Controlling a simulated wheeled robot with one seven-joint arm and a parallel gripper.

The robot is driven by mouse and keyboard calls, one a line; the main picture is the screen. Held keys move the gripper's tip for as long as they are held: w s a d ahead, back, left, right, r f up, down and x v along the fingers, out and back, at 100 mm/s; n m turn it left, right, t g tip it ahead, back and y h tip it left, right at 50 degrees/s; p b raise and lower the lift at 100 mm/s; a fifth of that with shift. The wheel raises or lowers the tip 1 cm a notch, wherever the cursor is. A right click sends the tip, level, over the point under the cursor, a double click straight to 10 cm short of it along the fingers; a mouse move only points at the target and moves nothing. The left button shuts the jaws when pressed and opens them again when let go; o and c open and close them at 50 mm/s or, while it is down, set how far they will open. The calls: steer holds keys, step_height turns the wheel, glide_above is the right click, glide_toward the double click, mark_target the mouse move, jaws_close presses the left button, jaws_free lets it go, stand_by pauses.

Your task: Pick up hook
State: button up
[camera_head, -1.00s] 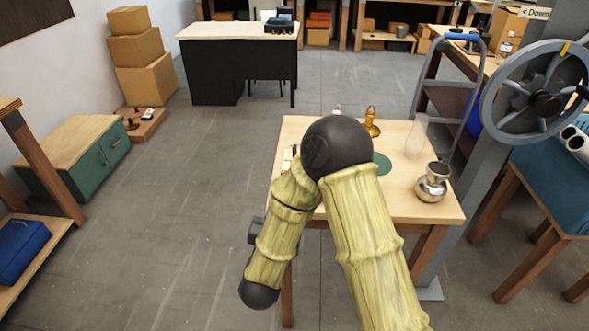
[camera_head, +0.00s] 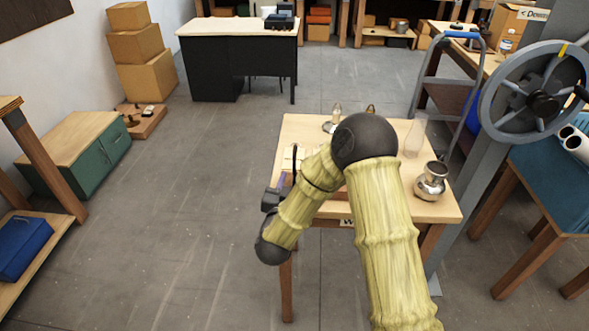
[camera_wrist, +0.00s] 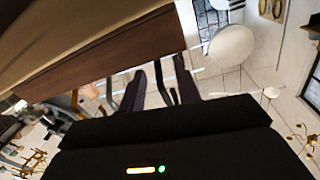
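I cannot make out the hook for certain in either view. My gripper is beside the left edge of the wooden table (camera_head: 320,128), at about tabletop height, partly hidden by my arm in the head view. A thin dark upright piece shows there against the tabletop; I cannot tell whether it is a finger or the hook. In the wrist view my gripper (camera_wrist: 161,92) has two dark fingers standing apart, with a gap between them. Nothing is clearly held in it. A brown wooden edge (camera_wrist: 110,60) lies close above the fingers.
On the table stand a silvery vessel (camera_head: 431,182), a clear glass chimney (camera_head: 415,137) and a small lamp-like piece (camera_head: 333,120). A brass piece (camera_head: 370,110) is mostly behind my arm. A large grey handwheel (camera_head: 535,92) stands at the right.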

mark_target(295, 173)
steer(key=w, duration=0.3)
steer(key=shift+w+d+r, duration=0.1)
steer(key=shift+w+d, duration=0.15)
steer(key=shift+d, duration=0.15)
jaws_close()
